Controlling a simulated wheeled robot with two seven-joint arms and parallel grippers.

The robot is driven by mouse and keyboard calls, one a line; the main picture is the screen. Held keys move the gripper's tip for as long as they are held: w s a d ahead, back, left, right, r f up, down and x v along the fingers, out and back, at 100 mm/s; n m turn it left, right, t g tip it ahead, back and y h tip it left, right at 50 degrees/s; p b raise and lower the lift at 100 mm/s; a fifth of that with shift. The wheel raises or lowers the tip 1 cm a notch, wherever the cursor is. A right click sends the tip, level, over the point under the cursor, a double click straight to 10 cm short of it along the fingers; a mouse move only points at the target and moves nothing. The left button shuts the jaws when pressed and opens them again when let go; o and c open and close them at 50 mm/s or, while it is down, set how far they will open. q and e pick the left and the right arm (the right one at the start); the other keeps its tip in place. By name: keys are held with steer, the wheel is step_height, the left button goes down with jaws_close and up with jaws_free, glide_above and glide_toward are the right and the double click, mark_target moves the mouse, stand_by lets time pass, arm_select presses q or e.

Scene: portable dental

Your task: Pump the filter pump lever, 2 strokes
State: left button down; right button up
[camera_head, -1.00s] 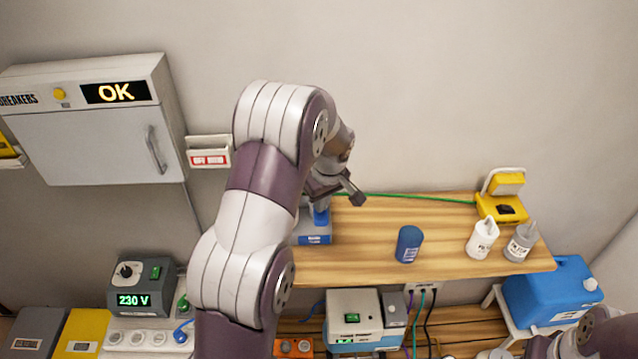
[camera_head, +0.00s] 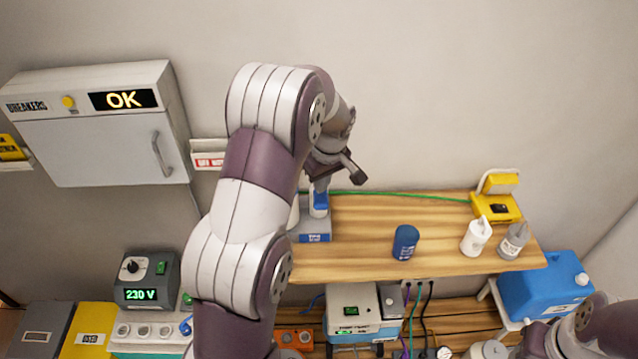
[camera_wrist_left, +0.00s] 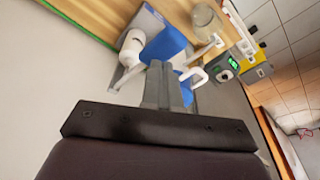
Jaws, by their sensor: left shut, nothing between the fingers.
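The filter pump (camera_head: 315,238), with a blue and white body on a grey-blue base, stands at the left end of the wooden shelf. My left gripper (camera_head: 350,172) is shut and empty, above the pump and a little to its right. In the left wrist view the shut fingers (camera_wrist_left: 158,80) overlap the pump's blue part (camera_wrist_left: 165,43), with white pieces beside it. The lever is partly hidden by my fingers, and I cannot tell whether they touch it. My right gripper is not in view; only part of my right arm shows at the bottom right.
A breaker cabinet (camera_head: 95,140) hangs at left. A blue canister (camera_head: 545,288) stands at right. The shelf middle is mostly clear.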

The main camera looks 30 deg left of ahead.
arm_select(q)
steer(key=shift+r, duration=0.1)
stand_by(0.3)
step_height(320, 180, up, 5)
steer(key=p, duration=0.3)
steer(key=shift+w, duration=0.1)
steer(key=s+d+f+m+h+b, duration=0.1)
steer(key=s+d+f+m+b, duration=0.4)
steer(key=s, duration=0.5)
steer(key=s+d+f+m+h+b, duration=0.1)
steer(key=s+d+f+m+b, duration=0.5)
steer(key=s, duration=0.3)
steer(key=shift+s+d+f+m, duration=0.35)
steer(key=shift+s+f+m, duration=0.05)
steer(key=shift+f+m, duration=0.4)
